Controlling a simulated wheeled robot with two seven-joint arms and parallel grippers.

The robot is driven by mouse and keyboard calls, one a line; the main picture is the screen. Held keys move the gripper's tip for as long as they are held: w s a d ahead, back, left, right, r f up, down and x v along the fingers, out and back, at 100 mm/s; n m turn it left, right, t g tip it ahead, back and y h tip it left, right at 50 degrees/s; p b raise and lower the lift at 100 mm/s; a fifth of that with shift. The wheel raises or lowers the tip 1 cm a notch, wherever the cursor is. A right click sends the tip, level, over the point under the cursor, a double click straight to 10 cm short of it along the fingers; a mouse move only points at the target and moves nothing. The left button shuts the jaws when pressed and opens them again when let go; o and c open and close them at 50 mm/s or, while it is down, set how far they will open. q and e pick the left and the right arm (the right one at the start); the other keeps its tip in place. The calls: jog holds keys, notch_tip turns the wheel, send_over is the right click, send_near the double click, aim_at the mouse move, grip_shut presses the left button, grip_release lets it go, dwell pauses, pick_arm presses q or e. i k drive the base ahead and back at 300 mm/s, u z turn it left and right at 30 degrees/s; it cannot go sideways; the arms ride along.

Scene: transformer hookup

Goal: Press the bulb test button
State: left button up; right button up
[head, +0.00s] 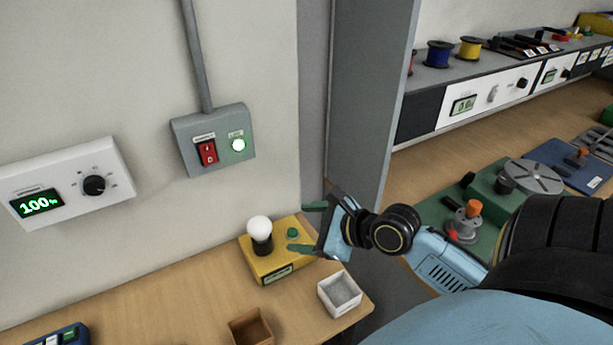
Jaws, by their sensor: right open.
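The bulb tester is a yellow box (270,268) on the wooden bench near the wall. A white bulb (259,229) stands upright in a black socket on its top. A green round button (292,232) sits on the top to the right of the bulb. My right gripper (302,228) reaches in from the right. Its two green-tipped fingers are spread open, one behind and one in front of the button, and hold nothing. I cannot tell whether either finger touches the box. My left gripper is not in view.
A white tray (324,294) and a brown wooden box (262,323) stand in front of the tester. A grey wall box (184,139) has a red switch (208,152) and a lit lamp (238,145). A grey cabinet edge (373,100) rises behind my right gripper.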

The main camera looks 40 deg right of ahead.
aim_at(292, 232)
jog(key=z, duration=1.15)
